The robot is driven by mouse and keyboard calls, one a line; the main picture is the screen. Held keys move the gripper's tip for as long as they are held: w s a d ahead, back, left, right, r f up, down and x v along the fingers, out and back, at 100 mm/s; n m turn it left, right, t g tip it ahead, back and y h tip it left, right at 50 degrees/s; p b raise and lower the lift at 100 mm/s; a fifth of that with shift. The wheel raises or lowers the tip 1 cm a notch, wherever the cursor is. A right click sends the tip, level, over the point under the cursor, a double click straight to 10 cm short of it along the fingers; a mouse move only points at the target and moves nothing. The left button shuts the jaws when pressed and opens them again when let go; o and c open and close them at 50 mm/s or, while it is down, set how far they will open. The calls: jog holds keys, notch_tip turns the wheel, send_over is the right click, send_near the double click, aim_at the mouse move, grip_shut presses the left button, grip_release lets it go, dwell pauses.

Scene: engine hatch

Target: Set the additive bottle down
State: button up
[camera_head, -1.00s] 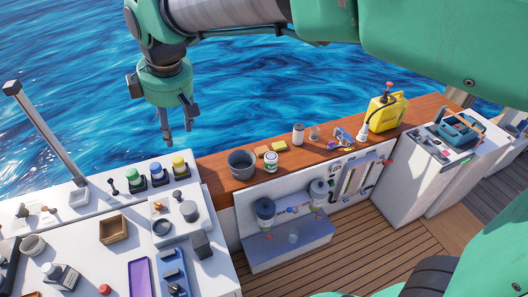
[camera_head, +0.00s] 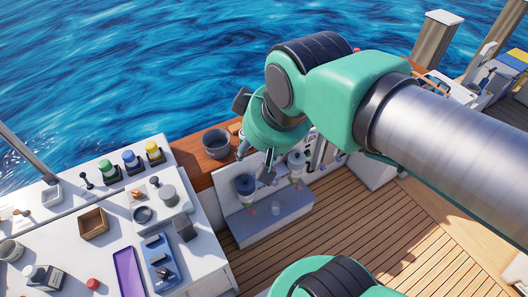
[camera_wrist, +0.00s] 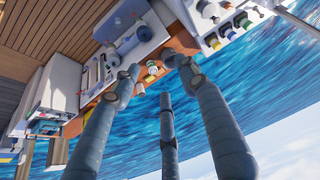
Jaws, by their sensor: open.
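My gripper (camera_head: 255,165) is open, fingers pointing down, in front of the wooden ledge (camera_head: 196,178) in the head view. In the wrist view my gripper (camera_wrist: 157,80) has its fingers spread with nothing between them. I cannot tell for sure which object is the additive bottle. A small white-and-green container (camera_wrist: 152,69) stands on the ledge beyond the fingertips in the wrist view. In the head view my arm and gripper hide most of the ledge's things.
A grey pot (camera_head: 216,144) stands on the ledge. The white bench (camera_head: 70,239) at left holds a wooden box (camera_head: 93,222), a purple tray (camera_head: 129,271) and several capped jars. A lower panel (camera_head: 268,222) carries filter-like cylinders. The wooden deck (camera_head: 370,240) is clear.

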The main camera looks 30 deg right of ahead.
jog(key=shift+s+d+f+m, duration=0.25)
jog(key=shift+s+f+m, duration=0.05)
jog(key=shift+s, duration=0.2)
jog(key=shift+s+d+f+m, duration=0.25)
jog(key=shift+s+f+m, duration=0.05)
jog(key=shift+s, duration=0.15)
jog(key=shift+f, duration=0.1)
notch_tip(320, 180, down, 12)
jog(key=b, duration=1.1)
jog(key=shift+r+b, duration=0.25)
jog(key=shift+b, duration=0.15)
